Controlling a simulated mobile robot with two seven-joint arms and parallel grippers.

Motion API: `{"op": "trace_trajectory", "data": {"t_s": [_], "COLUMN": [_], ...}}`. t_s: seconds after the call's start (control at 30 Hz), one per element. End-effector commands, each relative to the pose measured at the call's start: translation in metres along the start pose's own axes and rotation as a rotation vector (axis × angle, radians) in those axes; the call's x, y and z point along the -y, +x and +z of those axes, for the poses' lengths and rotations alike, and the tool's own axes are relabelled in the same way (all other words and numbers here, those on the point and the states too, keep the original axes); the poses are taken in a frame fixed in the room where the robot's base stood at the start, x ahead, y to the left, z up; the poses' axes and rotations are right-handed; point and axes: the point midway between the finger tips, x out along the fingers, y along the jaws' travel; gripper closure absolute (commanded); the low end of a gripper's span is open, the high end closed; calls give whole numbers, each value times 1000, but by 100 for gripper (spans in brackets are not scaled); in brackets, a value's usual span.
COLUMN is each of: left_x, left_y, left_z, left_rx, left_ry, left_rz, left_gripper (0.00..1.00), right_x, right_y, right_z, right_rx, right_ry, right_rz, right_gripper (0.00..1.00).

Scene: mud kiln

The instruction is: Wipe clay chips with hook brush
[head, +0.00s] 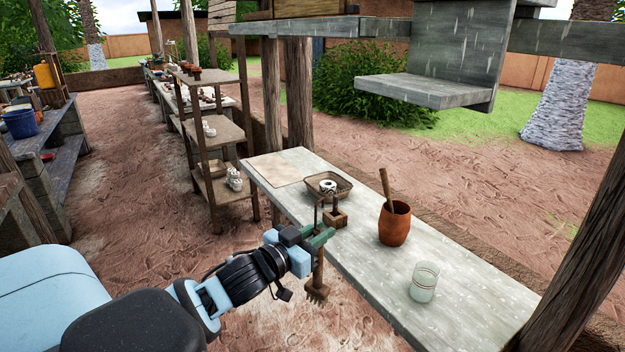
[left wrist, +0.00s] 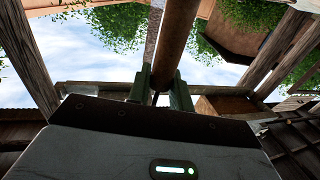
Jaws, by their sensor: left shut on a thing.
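My left gripper (head: 322,238) is shut on the brown handle of the hook brush (head: 317,288). The brush hangs bristles down by the near long edge of the grey table (head: 420,300). In the left wrist view the round brown handle (left wrist: 177,40) passes between the green fingers of my left gripper (left wrist: 160,88). A small wooden block with dark uprights (head: 336,218) stands on the table just behind the gripper. I cannot make out clay chips clearly. A pale flat board (head: 282,168) lies at the table's far left end. My right gripper is not in view.
A shallow dish (head: 343,186) with a white ring-like thing sits behind the block. A brown clay pot (head: 394,225) holding a stick and a clear glass (head: 424,282) stand to the right. A grey shelf (head: 425,92) overhangs the back. A wooden rack (head: 215,135) stands left.

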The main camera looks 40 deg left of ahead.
Motion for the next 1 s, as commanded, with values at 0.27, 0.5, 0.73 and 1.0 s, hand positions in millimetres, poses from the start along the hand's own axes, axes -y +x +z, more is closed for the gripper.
{"op": "trace_trajectory", "data": {"t_s": [0.27,0.5,0.73,1.0], "left_x": [-70,-115,-138,-154], "left_y": [-64,-92,-90,-85], "left_z": [59,77,74,68], "left_rx": [7,-6,-7,1], "left_ry": [-22,-29,-29,-24], "left_rz": [162,123,-1,-104], "left_gripper": [100,100,100,100], "right_x": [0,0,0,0], "right_y": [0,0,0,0], "right_z": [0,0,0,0], "right_rx": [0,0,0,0], "right_ry": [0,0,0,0], "right_rz": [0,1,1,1], "right_gripper": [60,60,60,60]}}
